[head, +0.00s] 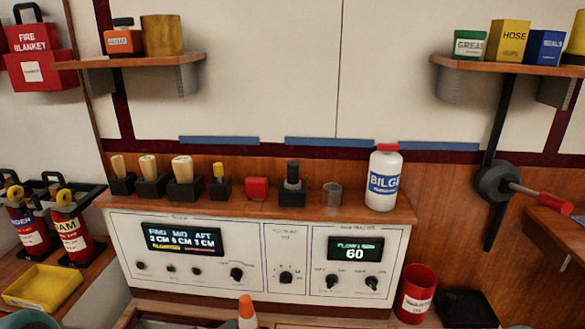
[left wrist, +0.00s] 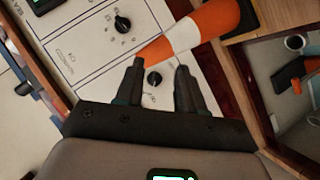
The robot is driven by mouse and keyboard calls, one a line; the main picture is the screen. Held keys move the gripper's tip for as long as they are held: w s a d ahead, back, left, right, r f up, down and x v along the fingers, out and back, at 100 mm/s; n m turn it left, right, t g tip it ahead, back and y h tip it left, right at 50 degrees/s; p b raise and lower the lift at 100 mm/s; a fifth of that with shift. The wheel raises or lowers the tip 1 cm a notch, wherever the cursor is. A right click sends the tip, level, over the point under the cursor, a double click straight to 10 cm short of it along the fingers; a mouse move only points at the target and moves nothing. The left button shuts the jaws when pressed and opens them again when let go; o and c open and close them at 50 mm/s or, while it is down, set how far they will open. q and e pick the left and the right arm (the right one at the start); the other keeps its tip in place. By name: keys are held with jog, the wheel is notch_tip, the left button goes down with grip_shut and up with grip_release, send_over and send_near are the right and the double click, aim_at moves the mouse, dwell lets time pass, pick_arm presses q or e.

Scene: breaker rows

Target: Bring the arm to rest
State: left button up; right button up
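My left gripper (left wrist: 160,75) shows in the left wrist view with its two dark fingers apart and nothing between them. Behind the fingers is the white control panel (left wrist: 90,42) with black knobs. An orange and white striped object (left wrist: 190,38) lies across the view past the fingertips. Neither gripper shows in the head view, where the white panel (head: 210,275) has two lit displays, one reading 60. The tip of an orange and white cone (head: 247,312) rises at the bottom edge there.
The wooden ledge (head: 345,207) above the panel carries several handles, a red block (head: 256,188) and a white bilge bottle (head: 383,178). A red can (head: 416,293) stands at right. A yellow tray (head: 42,287) and extinguishers (head: 72,235) are at left. Shelves jut out above both sides.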

pick_arm(q)
jog(key=s+d+f+g+y, duration=0.1)
jog(key=s+d+f+g, duration=0.25)
jog(key=s+f, duration=0.3)
jog(key=s+d+f+g, duration=0.35)
jog(key=s+f, duration=0.25)
jog(key=s, duration=0.2)
jog(key=s+f+m+g+y, duration=0.1)
jog(key=s+f+m+g, duration=0.1)
jog(key=s, duration=0.5)
jog(key=s+f+m+g, duration=0.2)
jog(key=s+g, duration=0.1)
jog(key=s, duration=0.4)
notch_tip(320, 180, up, 19)
jog(key=p, duration=1.8)
jog(key=shift+w+d+f+p, duration=0.2)
jog(key=shift+d+p, duration=0.1)
jog(key=shift+d, duration=0.1)
